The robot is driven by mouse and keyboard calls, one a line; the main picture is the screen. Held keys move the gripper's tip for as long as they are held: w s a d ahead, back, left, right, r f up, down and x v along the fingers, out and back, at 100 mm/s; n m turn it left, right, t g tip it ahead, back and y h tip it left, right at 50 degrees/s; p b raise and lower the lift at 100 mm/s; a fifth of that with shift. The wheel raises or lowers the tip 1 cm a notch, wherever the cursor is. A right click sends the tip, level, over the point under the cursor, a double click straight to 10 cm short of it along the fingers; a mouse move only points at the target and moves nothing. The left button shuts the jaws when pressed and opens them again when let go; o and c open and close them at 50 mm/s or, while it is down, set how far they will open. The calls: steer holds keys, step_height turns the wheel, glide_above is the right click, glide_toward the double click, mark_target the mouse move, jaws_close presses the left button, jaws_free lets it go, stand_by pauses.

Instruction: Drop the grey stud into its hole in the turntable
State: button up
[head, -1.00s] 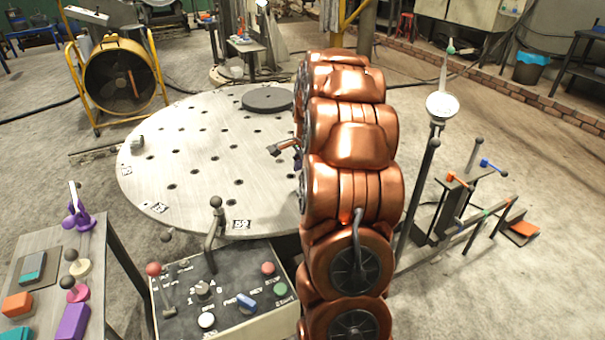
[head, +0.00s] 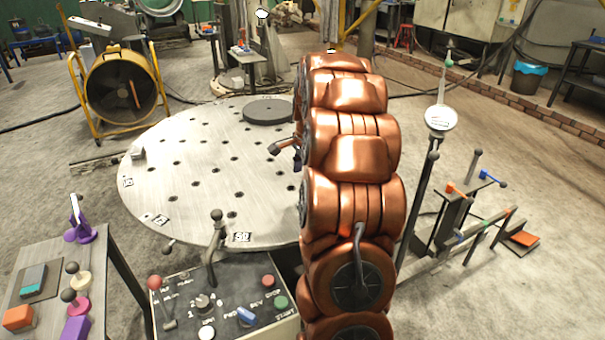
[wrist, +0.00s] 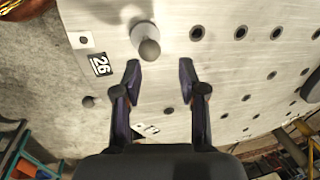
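The grey stud (wrist: 143,33) shows in the wrist view as a pale grey round body with a darker ball knob. It stands on the turntable (wrist: 105,15) near a label reading 26; whether it sits in a hole I cannot tell. My gripper (wrist: 160,68) is open and empty, its dark fingers apart, with the knob just beyond the fingertips and slightly left of centre. In the head view, the turntable (head: 205,205) is a large pale disc with many dark holes. My copper arm covers its right side and most of my gripper.
A black disc (head: 268,111) lies at the turntable's far side, and a small grey block (head: 138,153) at its left. A control box (head: 225,300) with a lever stands in front. A side table (head: 50,255) holds knobbed pieces at left. A dial post (head: 440,118) stands right.

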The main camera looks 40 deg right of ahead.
steer(key=o, duration=0.6)
steer(key=r, duration=0.4)
steer(key=s+r, duration=0.1)
steer(key=r, duration=0.3)
steer(key=s+r, duration=0.1)
steer(key=r, duration=0.3)
steer(key=shift+s+a, duration=0.1)
steer(key=shift+a, duration=0.2)
steer(key=shift+f, duration=0.1)
